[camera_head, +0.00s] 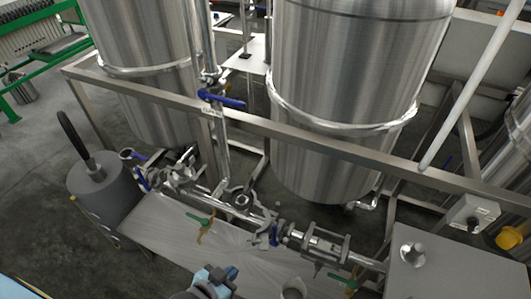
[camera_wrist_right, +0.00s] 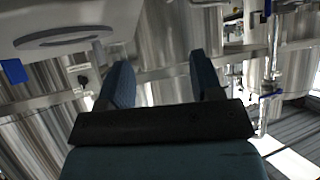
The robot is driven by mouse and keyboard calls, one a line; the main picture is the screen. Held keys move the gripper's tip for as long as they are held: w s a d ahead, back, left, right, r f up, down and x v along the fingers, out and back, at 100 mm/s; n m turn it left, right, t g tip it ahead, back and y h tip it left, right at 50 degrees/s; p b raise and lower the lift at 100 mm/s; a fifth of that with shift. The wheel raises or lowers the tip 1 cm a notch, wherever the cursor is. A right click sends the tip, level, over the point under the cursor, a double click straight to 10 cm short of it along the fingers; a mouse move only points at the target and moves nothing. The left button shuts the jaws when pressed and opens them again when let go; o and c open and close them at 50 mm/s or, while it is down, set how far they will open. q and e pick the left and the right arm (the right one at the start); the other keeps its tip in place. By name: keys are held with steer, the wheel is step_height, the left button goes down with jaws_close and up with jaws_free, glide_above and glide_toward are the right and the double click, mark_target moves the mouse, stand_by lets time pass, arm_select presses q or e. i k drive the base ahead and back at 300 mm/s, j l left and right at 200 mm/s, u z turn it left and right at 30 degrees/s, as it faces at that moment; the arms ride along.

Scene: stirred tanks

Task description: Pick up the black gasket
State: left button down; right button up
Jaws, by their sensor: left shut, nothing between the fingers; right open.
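I cannot make out the black gasket for certain in either view. My left gripper (camera_head: 214,280), blue-grey, shows at the bottom edge of the head view, in front of the metal bench; it is shut and empty. My right gripper (camera_wrist_right: 163,85) shows only in the right wrist view. Its two blue fingers are apart with nothing between them. A flat grey ring (camera_wrist_right: 70,37) shows on a pale surface at the upper left of that view; I cannot tell what it is.
Pipes with valves (camera_head: 240,205) run along the metal bench (camera_head: 160,225). Two steel tanks (camera_head: 345,100) stand behind a frame rail (camera_head: 300,145). A grey cylinder (camera_head: 100,190) stands left, a grey box (camera_head: 455,275) right. A small cup (camera_head: 293,291) is at the bottom edge.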

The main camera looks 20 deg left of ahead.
mark_target(251, 181)
steer(key=j+u, duration=0.2)
steer(key=j, duration=0.2)
steer(key=i+j+u, duration=0.15)
steer(key=j, duration=0.25)
steer(key=j+u, duration=0.2)
steer(key=j, duration=0.15)
steer(key=i+j+u, duration=0.2)
steer(key=j, duration=0.2)
